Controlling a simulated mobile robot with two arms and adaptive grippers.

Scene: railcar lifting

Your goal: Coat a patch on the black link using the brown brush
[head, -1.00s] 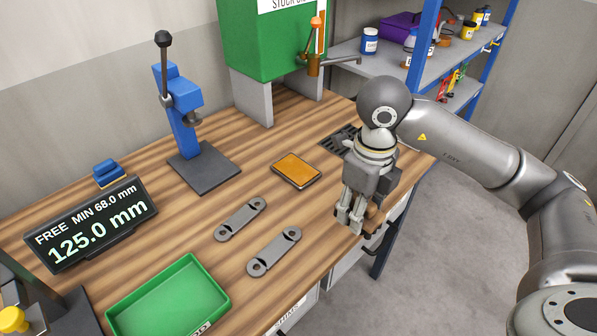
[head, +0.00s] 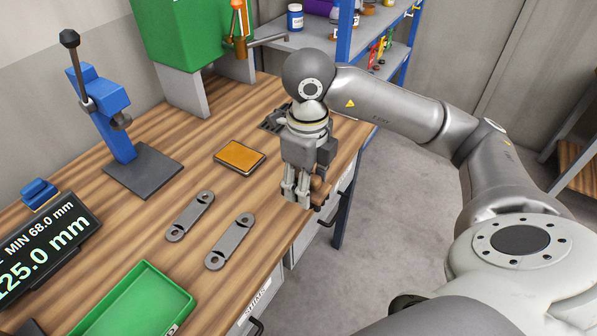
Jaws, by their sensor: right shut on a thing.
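My right gripper (head: 297,195) points down at the table's right front edge, shut on the brown brush (head: 318,187). The brush is mostly hidden behind the fingers, and its bristles cannot be made out. Two flat grey links with a hole at each end lie apart on the table, left of the gripper: one farther left (head: 190,216) and one nearer the front edge (head: 230,242). Neither looks clearly black. The gripper is away from both. My left gripper is not in view.
An orange-topped flat pad (head: 240,155) lies behind the links. A green tray (head: 180,287) is at the front left, a blue press (head: 105,112) at the back left, a display (head: 45,248) at the far left. A dark grate (head: 272,121) lies behind the gripper. Bare wood surrounds the links.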

